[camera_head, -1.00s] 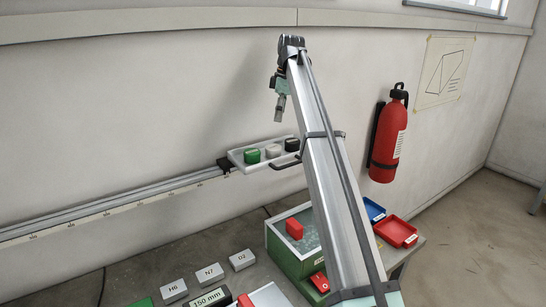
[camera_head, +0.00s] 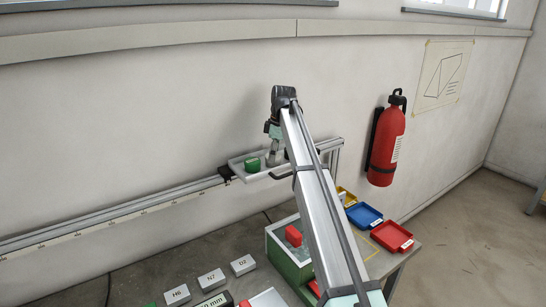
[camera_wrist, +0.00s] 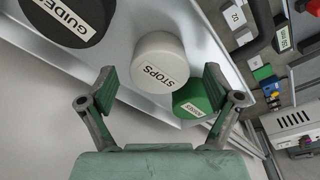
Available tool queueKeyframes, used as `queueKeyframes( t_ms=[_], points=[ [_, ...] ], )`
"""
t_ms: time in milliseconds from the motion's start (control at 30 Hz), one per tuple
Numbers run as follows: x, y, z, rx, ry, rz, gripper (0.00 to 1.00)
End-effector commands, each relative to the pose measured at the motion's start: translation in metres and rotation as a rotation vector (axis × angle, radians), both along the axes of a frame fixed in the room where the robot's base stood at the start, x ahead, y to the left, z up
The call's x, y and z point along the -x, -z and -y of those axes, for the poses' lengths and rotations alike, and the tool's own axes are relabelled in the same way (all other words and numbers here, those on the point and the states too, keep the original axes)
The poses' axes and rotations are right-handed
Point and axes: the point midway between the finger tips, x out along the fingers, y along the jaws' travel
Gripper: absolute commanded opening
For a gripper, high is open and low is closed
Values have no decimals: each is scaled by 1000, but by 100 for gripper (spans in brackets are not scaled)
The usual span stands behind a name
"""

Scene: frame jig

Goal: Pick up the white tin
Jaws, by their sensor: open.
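The white tin (camera_wrist: 158,58), labelled STOPS, stands in a light grey tray (camera_wrist: 222,52) between a black tin (camera_wrist: 66,16) labelled GUIDES and a green tin (camera_wrist: 196,100). In the wrist view my gripper (camera_wrist: 161,100) is open. Its two fingertips are spread to either side, with the white tin ahead of the gap between them. Nothing is held. The right finger overlaps the green tin in the picture. In the head view my gripper (camera_head: 273,157) is over the tray, right of the green tin (camera_head: 252,165). It and the arm hide the white and black tins there.
The tray is at the end of a wall rail (camera_head: 120,213) and has a dark handle in front. A green box (camera_head: 290,262) with a red block, and blue (camera_head: 364,215) and red (camera_head: 391,236) bins, stand on the bench below. A fire extinguisher (camera_head: 386,145) hangs right.

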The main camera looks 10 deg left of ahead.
Motion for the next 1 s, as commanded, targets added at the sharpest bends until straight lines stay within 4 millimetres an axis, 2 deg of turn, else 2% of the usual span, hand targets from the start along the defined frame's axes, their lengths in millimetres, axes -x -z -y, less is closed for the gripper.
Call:
queueKeyframes(
  t_ms=[133, 333, 367, 400, 533, 567, 1000],
  points=[
    [0, 12, -2, 0, 0, 0, 90],
    [0, 14, -2, 0, 0, 1, 90],
    [0, 14, -2, 0, 0, 1, 83],
    [0, 14, -2, 0, 1, 1, 69],
    [0, 14, -2, 0, 1, 0, 23],
    [0, 14, -2, 0, 1, 0, 20],
    [-1, 10, -2, 0, 1, 1, 20]
  ],
)
